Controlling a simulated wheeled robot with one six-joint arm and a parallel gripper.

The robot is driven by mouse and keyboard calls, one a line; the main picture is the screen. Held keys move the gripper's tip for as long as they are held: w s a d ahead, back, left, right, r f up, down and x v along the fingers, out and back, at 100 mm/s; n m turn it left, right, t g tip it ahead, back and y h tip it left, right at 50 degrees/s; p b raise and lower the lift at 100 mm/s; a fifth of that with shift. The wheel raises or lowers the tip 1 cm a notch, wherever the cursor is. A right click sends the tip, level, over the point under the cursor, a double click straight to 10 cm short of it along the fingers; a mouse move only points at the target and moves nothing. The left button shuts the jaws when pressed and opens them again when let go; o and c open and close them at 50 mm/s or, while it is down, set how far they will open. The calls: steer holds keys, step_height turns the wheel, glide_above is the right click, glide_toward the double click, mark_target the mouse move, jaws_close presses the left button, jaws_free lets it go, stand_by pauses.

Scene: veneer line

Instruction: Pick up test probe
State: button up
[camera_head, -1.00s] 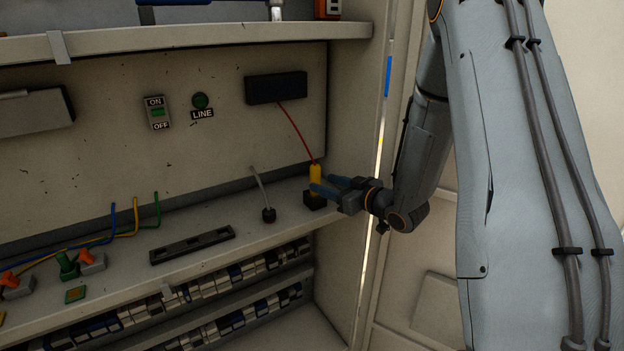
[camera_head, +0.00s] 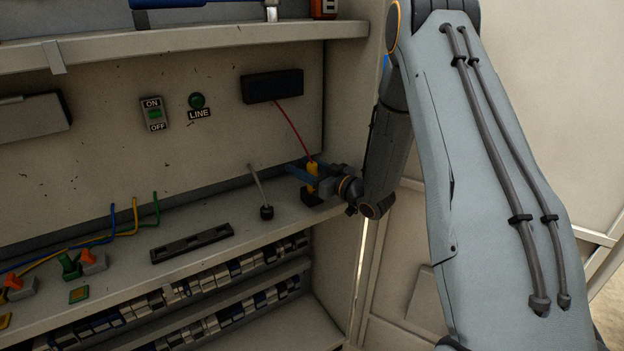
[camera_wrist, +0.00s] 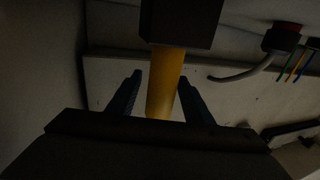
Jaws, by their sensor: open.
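The test probe (camera_head: 312,170) is a yellow handle standing upright in a black holder (camera_head: 311,197) at the right end of the shelf. A red wire runs from its top to a black box on the back panel. My gripper (camera_head: 297,172) is around the probe, its blue fingers reaching past it on either side. In the wrist view the yellow probe (camera_wrist: 165,85) stands between the two open fingers (camera_wrist: 158,92), with visible gaps on both sides. The black holder (camera_wrist: 182,20) shows at the top of that view.
A black base with a pale stick (camera_head: 266,212) stands left of the probe. A long black slotted strip (camera_head: 192,243) lies further left on the shelf. The cabinet's right side wall (camera_head: 350,90) is close to my arm. The upper shelf (camera_head: 180,45) overhangs the area.

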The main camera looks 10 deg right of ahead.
steer(key=shift+w+a, duration=0.1)
steer(key=shift+c, duration=0.3)
steer(key=c, duration=1.1)
